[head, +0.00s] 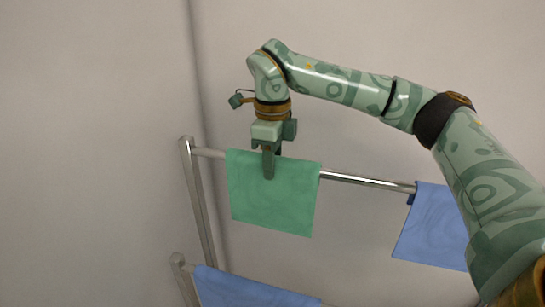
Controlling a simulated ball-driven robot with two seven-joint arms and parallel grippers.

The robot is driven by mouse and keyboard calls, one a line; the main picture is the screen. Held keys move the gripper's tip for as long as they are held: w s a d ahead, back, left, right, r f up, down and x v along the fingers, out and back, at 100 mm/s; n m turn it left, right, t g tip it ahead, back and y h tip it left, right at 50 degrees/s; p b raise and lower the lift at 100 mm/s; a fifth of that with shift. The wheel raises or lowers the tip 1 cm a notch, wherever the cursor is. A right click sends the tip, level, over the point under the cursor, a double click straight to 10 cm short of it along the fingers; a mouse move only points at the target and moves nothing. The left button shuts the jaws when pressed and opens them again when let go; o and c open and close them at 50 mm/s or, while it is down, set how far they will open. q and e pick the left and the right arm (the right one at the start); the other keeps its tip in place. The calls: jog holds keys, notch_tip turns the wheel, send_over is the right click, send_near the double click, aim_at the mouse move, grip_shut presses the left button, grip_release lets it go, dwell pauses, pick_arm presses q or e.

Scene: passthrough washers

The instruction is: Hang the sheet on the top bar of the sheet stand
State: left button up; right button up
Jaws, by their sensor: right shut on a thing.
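The green sheet (274,205) is at the left part of the top bar (366,181) of the sheet stand (197,200). It hangs down in front of the bar, which shows on both sides of it. My right gripper (268,173) is above the bar, pointing down, and is shut on the sheet's upper edge near its middle. Whether the sheet also drapes behind the bar is hidden. My left gripper is not in view.
A blue sheet (430,230) hangs at the right of the top bar, partly behind my right arm. Another blue sheet (248,291) hangs lower at the bottom left. A bare stretch of top bar lies between the green and blue sheets. Plain walls stand behind.

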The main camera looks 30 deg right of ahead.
jog(key=o, duration=1.3)
notch_tip(320, 180, up, 16)
jog(key=shift+r, duration=0.15)
